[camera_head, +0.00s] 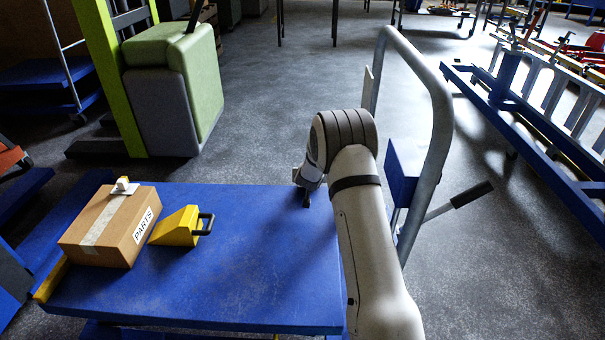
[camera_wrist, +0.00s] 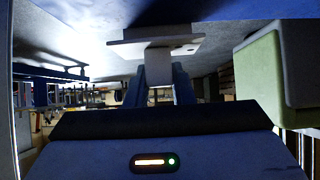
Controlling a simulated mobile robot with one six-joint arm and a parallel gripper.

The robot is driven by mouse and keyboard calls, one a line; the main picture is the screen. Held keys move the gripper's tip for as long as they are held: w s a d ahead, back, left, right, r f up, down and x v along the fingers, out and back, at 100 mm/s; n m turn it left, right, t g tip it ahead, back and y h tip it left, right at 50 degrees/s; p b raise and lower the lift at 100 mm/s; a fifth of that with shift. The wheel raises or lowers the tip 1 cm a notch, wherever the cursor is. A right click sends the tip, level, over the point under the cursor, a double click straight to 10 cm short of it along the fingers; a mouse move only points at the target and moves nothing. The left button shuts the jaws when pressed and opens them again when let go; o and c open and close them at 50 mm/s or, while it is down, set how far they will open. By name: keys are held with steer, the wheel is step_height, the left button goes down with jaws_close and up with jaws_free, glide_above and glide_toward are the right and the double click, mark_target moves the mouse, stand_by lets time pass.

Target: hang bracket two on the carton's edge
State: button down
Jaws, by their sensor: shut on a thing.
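The brown carton (camera_head: 118,238) with a PARTS label and a pale tape strip stands on the left of the blue platform (camera_head: 240,290). A small white bracket (camera_head: 123,187) sits at the carton's far top edge. My gripper (camera_head: 306,197) is at the far right of the platform, well to the right of the carton. In the wrist view my gripper (camera_wrist: 158,72) is shut on a pale bracket (camera_wrist: 157,46), with a wide flat plate beyond the fingertips. I take this as bracket two; in the head view the wrist mostly hides it.
A yellow wedge (camera_head: 176,227) with a dark handle lies just right of the carton. The platform between wedge and arm is clear. A grey tubular handle (camera_head: 440,110) rises behind my arm. A green and grey cabinet (camera_head: 172,90) stands beyond the platform.

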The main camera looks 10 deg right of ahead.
steer(key=shift+f+b, duration=0.3)
steer(key=shift+f, duration=0.95)
steer(key=shift+f, duration=0.2)
steer(key=c, duration=1.3)
jaws_free()
steer(key=shift+o, duration=0.2)
